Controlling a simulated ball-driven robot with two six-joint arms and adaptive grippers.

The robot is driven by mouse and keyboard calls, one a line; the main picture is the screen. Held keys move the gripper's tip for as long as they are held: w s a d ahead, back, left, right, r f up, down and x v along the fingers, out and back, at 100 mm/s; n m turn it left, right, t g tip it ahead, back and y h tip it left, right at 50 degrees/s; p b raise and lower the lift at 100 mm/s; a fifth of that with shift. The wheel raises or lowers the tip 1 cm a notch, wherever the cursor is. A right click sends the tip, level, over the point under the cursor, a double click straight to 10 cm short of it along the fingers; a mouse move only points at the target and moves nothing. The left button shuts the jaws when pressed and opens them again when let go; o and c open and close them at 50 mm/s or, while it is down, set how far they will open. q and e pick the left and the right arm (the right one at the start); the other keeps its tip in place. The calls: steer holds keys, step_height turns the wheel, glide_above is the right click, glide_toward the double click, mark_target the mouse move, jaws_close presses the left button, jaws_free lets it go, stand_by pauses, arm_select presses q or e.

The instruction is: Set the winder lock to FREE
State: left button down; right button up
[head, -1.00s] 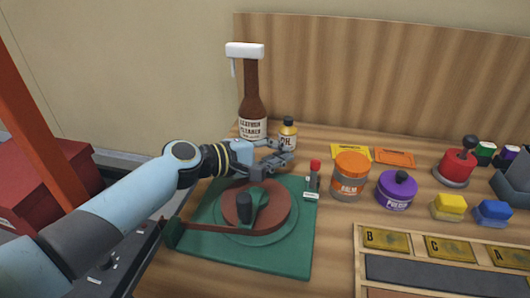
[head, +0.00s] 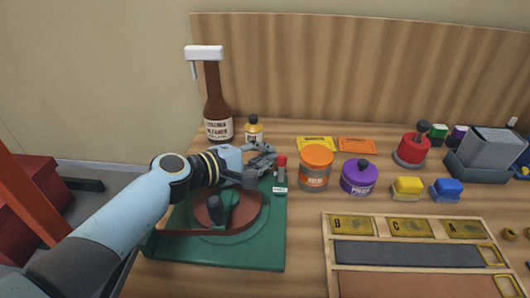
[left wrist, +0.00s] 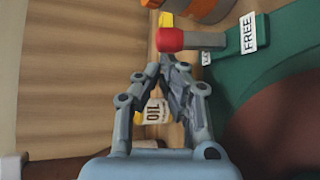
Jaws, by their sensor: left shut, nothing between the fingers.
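The winder is a green base plate (head: 265,256) with a round reddish-brown disc and a dark green hub and handle (head: 216,211) on it. Its lock is a small grey lever with a red knob (head: 282,160) at the plate's back right corner. A white label reading FREE (left wrist: 249,33) shows beside the lever in the left wrist view. My left gripper (head: 272,154) is shut and empty, just left of the red knob. In the left wrist view its fingertips (left wrist: 167,62) sit close to the red knob (left wrist: 170,40); I cannot tell whether they touch. My right gripper is out of view.
A brown cleaner bottle (head: 216,105) and a small oil bottle (head: 253,130) stand behind the gripper. An orange balm jar (head: 315,168) and purple polish jar (head: 359,178) stand right of the lock. A wooden rack (head: 330,255) lies at front right.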

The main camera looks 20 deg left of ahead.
arm_select(q)
steer(key=shift+s+r, duration=0.25)
stand_by(0.5)
steer(key=shift+s+d+r, duration=0.1)
steer(key=shift+s, duration=0.15)
steer(key=shift+s+d+r, duration=0.15)
steer(key=shift+s, duration=0.25)
steer(key=shift+s+d+r, duration=0.1)
steer(key=shift+s+r, duration=0.05)
steer(key=shift+s, duration=0.25)
steer(key=v, duration=1.2)
